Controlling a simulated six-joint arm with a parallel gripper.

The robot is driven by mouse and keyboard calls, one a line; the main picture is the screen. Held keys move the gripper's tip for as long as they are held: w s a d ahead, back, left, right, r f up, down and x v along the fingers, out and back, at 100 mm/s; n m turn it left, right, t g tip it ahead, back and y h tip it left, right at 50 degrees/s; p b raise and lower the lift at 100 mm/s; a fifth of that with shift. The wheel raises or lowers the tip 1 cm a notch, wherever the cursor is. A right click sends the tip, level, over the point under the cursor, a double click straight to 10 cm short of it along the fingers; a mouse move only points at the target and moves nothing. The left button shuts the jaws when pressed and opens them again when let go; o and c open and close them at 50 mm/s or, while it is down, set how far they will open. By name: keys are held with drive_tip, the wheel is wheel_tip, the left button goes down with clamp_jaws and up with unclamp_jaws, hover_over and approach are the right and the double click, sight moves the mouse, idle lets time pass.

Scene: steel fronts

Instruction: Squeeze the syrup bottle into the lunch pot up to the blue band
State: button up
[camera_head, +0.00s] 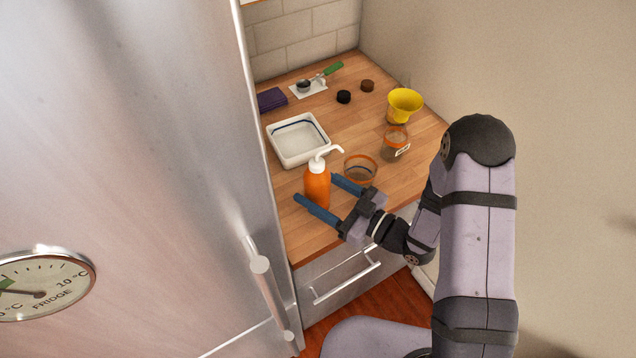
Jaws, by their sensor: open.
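The orange syrup bottle (317,186) stands upright on the wooden counter, with a white pump top whose spout points right. My gripper (315,188) is open, with its two blue fingers on either side of the bottle near its lower part. I cannot tell whether either finger touches it. A clear round pot with an orange rim (360,168) stands just right of the bottle, behind the right finger. A white square dish (298,139) with a blue line around its inside lies behind the bottle. I cannot tell for sure which of these is the lunch pot.
Another orange-rimmed jar (396,143) with brownish contents and a yellow funnel-shaped cup (404,104) stand at right. Two small caps (344,97), a green-handled scoop (324,74) and a purple block (271,99) lie at the back. The steel fridge (150,150) borders the counter's left side.

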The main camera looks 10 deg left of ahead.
sight(328, 187)
drive_tip(key=c, duration=0.7)
drive_tip(key=shift+o, duration=0.2)
drive_tip(key=shift+r, duration=0.2)
drive_tip(key=shift+r+p, duration=1.15)
drive_tip(key=shift+r, duration=0.2)
drive_tip(key=shift+w+d+r+m+t+y+p, duration=0.3)
drive_tip(key=shift+r+m, duration=0.55)
drive_tip(key=shift+r, duration=0.4)
drive_tip(key=shift+w+d+r+m+t+y+p, duration=0.15)
drive_tip(key=shift+w+d+r+m+y, duration=0.25)
drive_tip(key=shift+r+m, duration=0.7)
drive_tip(key=shift+w+d+r+m+t+y+p, duration=0.1)
drive_tip(key=shift+w+d+r+m+t+y, duration=0.4)
drive_tip(key=shift+r, duration=0.9)
